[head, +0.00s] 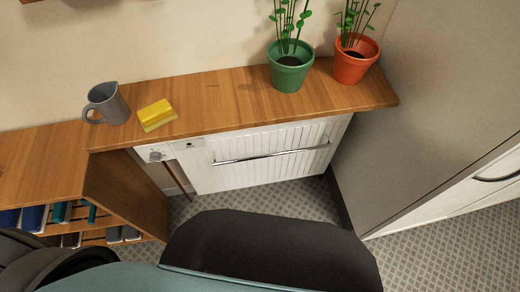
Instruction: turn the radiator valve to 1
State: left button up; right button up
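The white ribbed radiator (240,175) hangs below the wooden shelf, with a metal rail across its front. A small round grey-white valve knob (156,156) sits at the radiator's upper left, just under the shelf edge. The knob's marks are too small to read, so its setting cannot be told. Neither of my grippers shows in the head view. Dark and teal parts of my own body fill the bottom of the view.
The wooden shelf (222,100) holds a grey jug (108,104), a yellow sponge-like block (156,113), a green potted plant (290,72) and an orange potted plant (352,64). A low bookcase (124,193) stands left of the radiator. A grey cabinet (440,105) stands at right. Tiled floor lies between.

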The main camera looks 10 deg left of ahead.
aim_at(155, 157)
jog(key=z, duration=1.05)
jog(key=k, duration=0.35)
jog(key=u, duration=1.05)
